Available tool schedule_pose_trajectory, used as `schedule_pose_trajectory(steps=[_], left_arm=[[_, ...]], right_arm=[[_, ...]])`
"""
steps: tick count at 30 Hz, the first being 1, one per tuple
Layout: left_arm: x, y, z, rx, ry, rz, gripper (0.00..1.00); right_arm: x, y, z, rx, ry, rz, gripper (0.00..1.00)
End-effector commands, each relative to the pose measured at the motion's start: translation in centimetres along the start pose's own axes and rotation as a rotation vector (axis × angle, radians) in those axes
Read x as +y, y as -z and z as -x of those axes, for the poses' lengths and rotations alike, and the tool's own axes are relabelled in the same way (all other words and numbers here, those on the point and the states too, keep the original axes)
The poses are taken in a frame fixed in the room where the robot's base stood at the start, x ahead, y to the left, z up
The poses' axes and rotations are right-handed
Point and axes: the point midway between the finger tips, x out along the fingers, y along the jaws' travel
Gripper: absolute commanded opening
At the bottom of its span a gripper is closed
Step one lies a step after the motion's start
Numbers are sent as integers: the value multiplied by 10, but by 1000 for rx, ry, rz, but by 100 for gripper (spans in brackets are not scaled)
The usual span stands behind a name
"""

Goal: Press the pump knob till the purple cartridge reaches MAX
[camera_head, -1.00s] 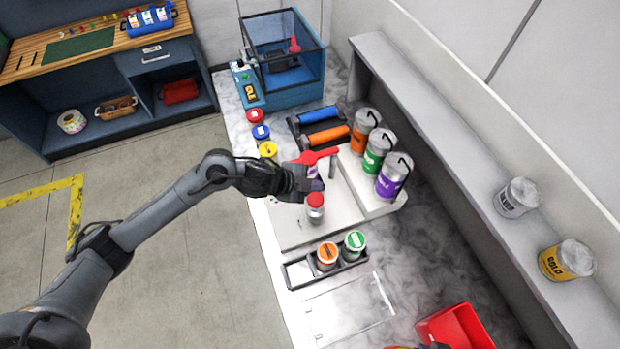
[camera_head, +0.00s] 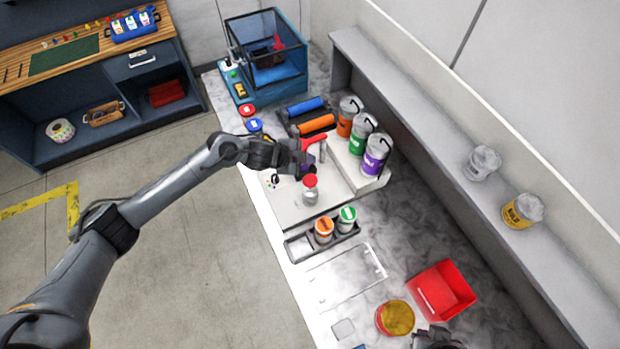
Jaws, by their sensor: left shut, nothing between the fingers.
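A purple-labelled can (camera_head: 375,158) stands at the right end of a row of cans on a white raised block (camera_head: 358,180). A red handle (camera_head: 315,141) shows just behind my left gripper. My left gripper (camera_head: 308,166) is shut, with its fingertips at a small dark purple part beside the handle. I cannot tell whether they touch it. A clear jar with a red top (camera_head: 310,190) stands just in front of the fingertips. The pump knob and any MAX mark are too small or hidden to make out. Part of my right gripper (camera_head: 436,340) shows at the bottom edge.
Orange-topped (camera_head: 323,230) and green-topped (camera_head: 346,219) jars sit in a dark rack (camera_head: 298,247). A red bin (camera_head: 442,291) and a round red-rimmed tub (camera_head: 395,318) are near the front. A blue-framed clear box (camera_head: 265,55) stands at the back.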

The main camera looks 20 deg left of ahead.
Motion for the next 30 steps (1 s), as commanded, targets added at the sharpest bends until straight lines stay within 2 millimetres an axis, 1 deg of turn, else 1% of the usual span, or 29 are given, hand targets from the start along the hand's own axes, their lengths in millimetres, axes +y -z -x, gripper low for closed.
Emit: schedule_pose_trajectory(steps=[8,14,20,27,30], left_arm=[[2,-2,-2,0,0,0,0],[8,-8,-10,-1,0,0,0],[18,-19,-25,-1,0,1,0],[34,-34,-46,-1,0,0,0],[38,-39,-52,-1,-1,1,0]], right_arm=[[-2,-2,-3,-3,5,-6,0],[-3,-6,-13,-5,8,-9,0],[-4,-12,-32,-5,8,-9,0],[-5,-21,-58,-5,7,-7,0],[-4,-23,-63,-6,5,-5,0]])
